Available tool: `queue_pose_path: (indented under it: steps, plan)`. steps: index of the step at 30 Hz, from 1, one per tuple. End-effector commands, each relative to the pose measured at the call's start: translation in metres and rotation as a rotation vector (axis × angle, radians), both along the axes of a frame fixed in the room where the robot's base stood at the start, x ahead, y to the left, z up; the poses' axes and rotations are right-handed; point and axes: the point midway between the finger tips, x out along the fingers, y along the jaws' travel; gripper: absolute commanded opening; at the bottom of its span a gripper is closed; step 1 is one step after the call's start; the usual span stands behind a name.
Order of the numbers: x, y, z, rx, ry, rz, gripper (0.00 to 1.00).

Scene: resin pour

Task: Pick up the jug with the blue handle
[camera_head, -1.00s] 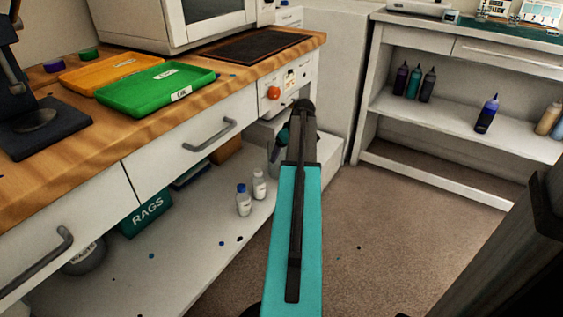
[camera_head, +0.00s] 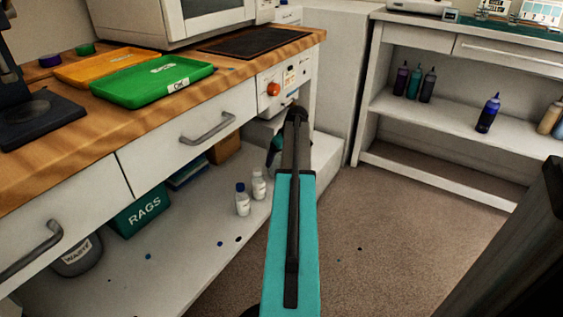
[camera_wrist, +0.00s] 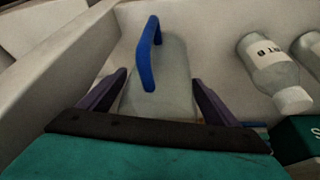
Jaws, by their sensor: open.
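The jug (camera_wrist: 172,75) is a pale, translucent vessel with a blue handle (camera_wrist: 149,55), seen in the wrist view. It stands in a white-walled shelf space. My gripper (camera_wrist: 158,100) is open, with one dark finger on each side of the jug's body. I cannot tell whether either finger touches it. The jug's near lower part is hidden by my gripper's dark crossbar. In the head view my own arm hides the jug and most of the gripper.
A white bottle with a printed label (camera_wrist: 270,62) is right of the jug, with another at the edge. In the head view, two white bottles (camera_head: 243,200) (camera_head: 259,185) stand on the lower shelf (camera_head: 190,262), near the RAGS box (camera_head: 143,213). A wooden counter (camera_head: 130,115) overhangs it.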

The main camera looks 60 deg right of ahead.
Motion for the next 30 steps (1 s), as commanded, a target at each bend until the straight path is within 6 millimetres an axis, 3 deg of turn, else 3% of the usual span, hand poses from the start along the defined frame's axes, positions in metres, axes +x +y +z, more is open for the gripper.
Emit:
queue_pose_path:
  steps: [8,15,30]
  plan:
    - [0.000,0.000,0.000,0.000,0.000,0.001,0.84]
    - [0.001,0.000,0.000,0.000,0.000,0.001,0.49]
    - [0.001,0.001,0.011,-0.001,-0.001,0.001,0.49]
